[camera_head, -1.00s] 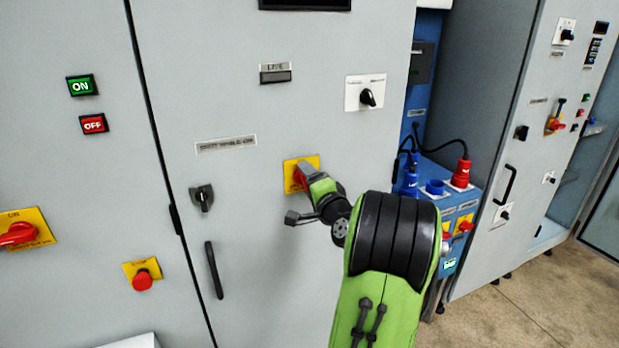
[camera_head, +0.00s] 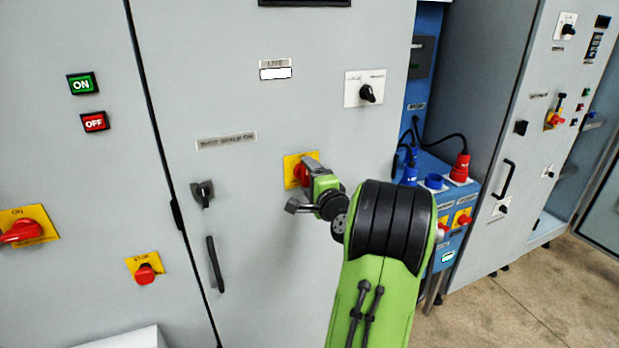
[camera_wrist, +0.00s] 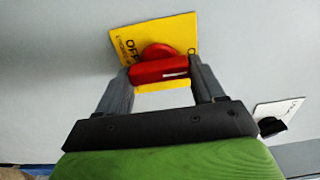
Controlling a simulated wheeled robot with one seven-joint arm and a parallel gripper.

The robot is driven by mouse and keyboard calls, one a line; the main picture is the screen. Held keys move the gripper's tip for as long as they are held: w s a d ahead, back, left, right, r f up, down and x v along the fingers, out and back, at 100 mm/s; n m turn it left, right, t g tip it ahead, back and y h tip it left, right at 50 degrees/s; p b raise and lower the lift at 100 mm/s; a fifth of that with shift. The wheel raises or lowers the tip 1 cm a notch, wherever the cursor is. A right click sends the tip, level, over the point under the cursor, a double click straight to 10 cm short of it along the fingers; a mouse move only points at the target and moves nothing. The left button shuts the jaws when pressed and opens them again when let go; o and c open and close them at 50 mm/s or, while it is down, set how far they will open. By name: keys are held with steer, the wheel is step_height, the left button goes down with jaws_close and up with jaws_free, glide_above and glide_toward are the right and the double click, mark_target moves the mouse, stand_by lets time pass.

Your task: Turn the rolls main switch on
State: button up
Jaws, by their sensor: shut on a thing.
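The rolls main switch is a red rotary handle (camera_wrist: 158,68) on a yellow plate (camera_wrist: 120,45) marked "OFF" at its left in the wrist view. In the head view the yellow plate (camera_head: 289,172) sits on the middle grey cabinet door, with the red handle (camera_head: 299,175) mostly hidden by my gripper (camera_head: 308,172). In the wrist view my gripper (camera_wrist: 164,75) has one finger at each end of the red handle and is shut on it. The "LINE" indicator (camera_head: 276,73) above is lit white.
A black selector knob (camera_head: 367,93) is up and right of the switch. A key lock (camera_head: 203,194) and a black door handle (camera_head: 214,264) are to the left. A red emergency button (camera_head: 145,274) and another red rotary switch (camera_head: 22,232) are further left. Blue socket box (camera_head: 440,210) stands right.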

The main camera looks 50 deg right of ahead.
steer(key=o, duration=1)
steer(key=shift+o, duration=0.2)
steer(key=shift+s, duration=0.1)
steer(key=b+v, duration=0.3)
steer(key=v, duration=1.2)
steer(key=shift+s+a+b, duration=0.15)
steer(key=shift+s+b, duration=0.1)
steer(key=shift+b, duration=0.15)
steer(key=shift+f, duration=0.1)
steer(key=w+a+n+g+y+p, duration=0.25)
steer(key=a+n, duration=0.25)
steer(key=a, duration=0.3)
steer(key=w+a+f+n+g+y+p, duration=0.1)
steer(key=w+a+n+y, duration=0.35)
steer(key=a, duration=0.35)
steer(key=w+a+n+g+y+p, duration=0.1)
steer(key=w+a+n+y+p, duration=0.15)
steer(key=a+n, duration=0.45)
steer(key=s+a+r+n+g+p, duration=0.1)
steer(key=s+a+n+g+p, duration=0.1)
steer(key=s+a+n, duration=0.2)
steer(key=s+a+r+n+g+p, duration=0.2)
steer(key=s+a, duration=0.3)
steer(key=s, duration=0.4)
steer(key=shift+a+r+n+g+p, duration=0.35)
steer(key=shift+n+g+p, duration=0.35)
steer(key=shift+n, duration=0.15)
